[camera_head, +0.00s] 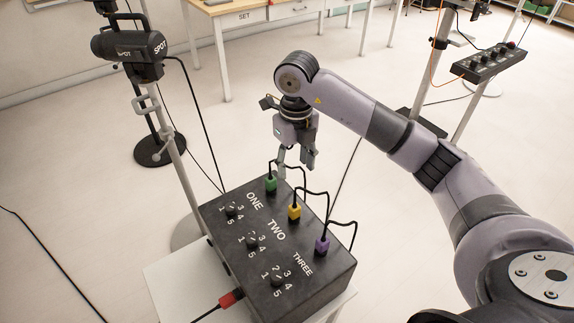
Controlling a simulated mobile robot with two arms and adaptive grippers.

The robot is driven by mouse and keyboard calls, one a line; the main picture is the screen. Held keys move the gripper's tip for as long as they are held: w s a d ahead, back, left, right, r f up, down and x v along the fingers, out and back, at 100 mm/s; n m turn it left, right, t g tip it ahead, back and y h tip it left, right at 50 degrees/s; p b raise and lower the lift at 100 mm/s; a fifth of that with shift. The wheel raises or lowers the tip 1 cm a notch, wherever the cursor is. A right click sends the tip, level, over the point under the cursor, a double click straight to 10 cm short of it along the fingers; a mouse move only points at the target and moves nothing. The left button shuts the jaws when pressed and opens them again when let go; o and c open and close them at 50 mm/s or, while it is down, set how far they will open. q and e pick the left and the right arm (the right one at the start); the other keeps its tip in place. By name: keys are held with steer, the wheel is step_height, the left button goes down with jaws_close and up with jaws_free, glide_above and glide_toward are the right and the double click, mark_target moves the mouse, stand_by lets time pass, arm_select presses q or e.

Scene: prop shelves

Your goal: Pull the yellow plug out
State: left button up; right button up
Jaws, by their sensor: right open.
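The yellow plug (294,211) sits in the top of a black box (226,252), in the row marked TWO, with a black cable looping from it. A green plug (270,184) sits beyond it in row ONE, and a purple plug (321,245) sits nearer in row THREE. My right gripper (294,168) points down with its fingers apart and empty. In the picture it is just above and right of the green plug, beyond the yellow plug, and appears apart from both. My left gripper is not in view.
The box rests on a small white stand (165,283). A red connector (230,298) joins its front side. A lamp stand (165,110) rises at the left, and another control box (490,62) is on a stand at the right. Floor behind is mostly clear.

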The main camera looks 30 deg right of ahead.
mark_target(295, 204)
steer(key=f, duration=0.2)
steer(key=s+f, duration=0.1)
steer(key=f, duration=0.2)
steer(key=shift+s+p, duration=0.2)
steer(key=shift+p, duration=0.2)
step_height(295, 204, down, 7)
steer(key=shift+w+r+p, duration=0.1)
steer(key=shift+p, duration=0.35)
step_height(295, 204, down, 4)
steer(key=shift+w+r, duration=0.1)
steer(key=shift+r, duration=0.05)
steer(key=shift+f, duration=0.65)
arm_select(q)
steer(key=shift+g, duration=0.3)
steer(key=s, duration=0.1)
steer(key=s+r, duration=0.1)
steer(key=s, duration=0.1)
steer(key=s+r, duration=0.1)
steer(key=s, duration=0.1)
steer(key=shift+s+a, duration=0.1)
arm_select(e)
steer(key=shift+c, duration=0.3)
